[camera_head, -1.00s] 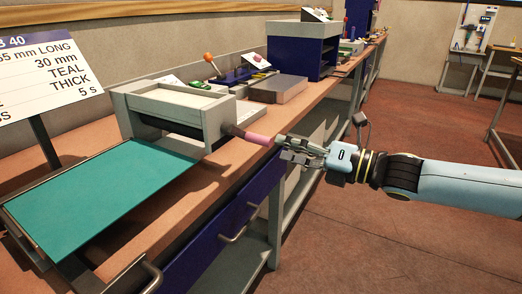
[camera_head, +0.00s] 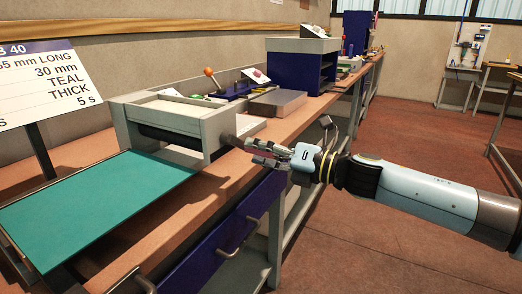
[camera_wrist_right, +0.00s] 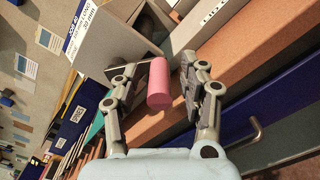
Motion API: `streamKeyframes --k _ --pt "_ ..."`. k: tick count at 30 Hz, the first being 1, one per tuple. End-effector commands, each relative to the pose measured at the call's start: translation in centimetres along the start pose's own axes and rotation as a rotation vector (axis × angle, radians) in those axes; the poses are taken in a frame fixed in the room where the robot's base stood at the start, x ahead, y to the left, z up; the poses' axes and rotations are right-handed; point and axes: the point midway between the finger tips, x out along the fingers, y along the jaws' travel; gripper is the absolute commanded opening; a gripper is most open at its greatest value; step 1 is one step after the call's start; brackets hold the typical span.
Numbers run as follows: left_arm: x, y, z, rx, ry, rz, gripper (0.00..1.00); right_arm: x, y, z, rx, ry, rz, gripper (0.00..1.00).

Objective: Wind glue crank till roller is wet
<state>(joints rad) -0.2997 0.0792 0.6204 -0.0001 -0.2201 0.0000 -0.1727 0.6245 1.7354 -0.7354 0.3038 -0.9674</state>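The glue box (camera_head: 205,123) is a grey trough with a pale top on the bench. A dark roller (camera_head: 167,137) shows under its front edge; I cannot tell whether it is wet. A teal sheet (camera_head: 95,205) lies in front of it. The crank's pink handle (camera_wrist_right: 159,84) is at the box's right side and mostly hidden in the head view. My right gripper (camera_head: 254,152) is at the handle. In the right wrist view, its fingers (camera_wrist_right: 158,90) stand apart on both sides of the handle, with gaps showing. My left gripper is out of view.
A sign (camera_head: 40,85) reads TEAL, THICK, 5 s. Behind the box are an orange-knobbed lever (camera_head: 210,76), a grey metal block (camera_head: 277,103) and a dark blue cabinet (camera_head: 303,65). A blue drawer (camera_head: 225,240) is under the bench edge.

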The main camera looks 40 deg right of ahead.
Motion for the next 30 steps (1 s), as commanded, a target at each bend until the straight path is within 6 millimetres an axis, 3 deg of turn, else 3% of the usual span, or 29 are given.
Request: streamKeyframes --k 2,9,20,30 --pt "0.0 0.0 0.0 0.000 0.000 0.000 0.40 0.0 0.0 0.0 0.000 0.000 0.000 0.32" --pt "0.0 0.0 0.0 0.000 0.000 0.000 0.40 0.0 0.0 0.0 -0.001 0.000 0.000 0.01" --pt "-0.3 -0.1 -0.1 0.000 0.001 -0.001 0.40 0.0 0.0 -0.1 0.029 -0.001 -0.001 0.00" --pt "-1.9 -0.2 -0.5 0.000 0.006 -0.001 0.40 0.0 0.0 -1.2 0.235 -0.001 -0.001 0.00"
